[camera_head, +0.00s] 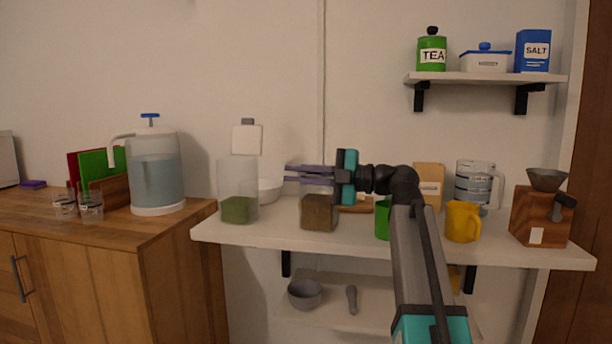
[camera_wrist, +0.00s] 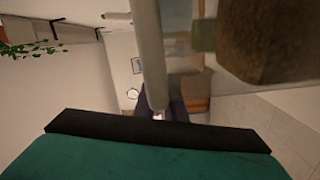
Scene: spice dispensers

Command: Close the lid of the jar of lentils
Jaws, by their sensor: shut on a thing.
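A clear square jar with brown contents (camera_head: 319,214) stands on the white shelf; I take it as the lentils, though no label shows. My gripper (camera_head: 288,173) is level just above it, its purple fingers pointing left. The fingers are shut on a pale flat piece, seemingly the jar's lid (camera_wrist: 148,50), seen edge-on in the wrist view. The brown contents (camera_wrist: 268,40) show right of it there. The fingers hide the jar's top in the head view. A second jar with green contents (camera_head: 238,208) stands to the left, its white lid (camera_head: 247,138) upright and open.
A white bowl (camera_head: 269,190) stands behind, between the jars. A green container (camera_head: 382,220), a yellow mug (camera_head: 462,221) and a wooden grinder (camera_head: 541,215) are to the right. A water dispenser (camera_head: 155,175) stands on the left counter. An upper shelf (camera_head: 485,78) hangs at right.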

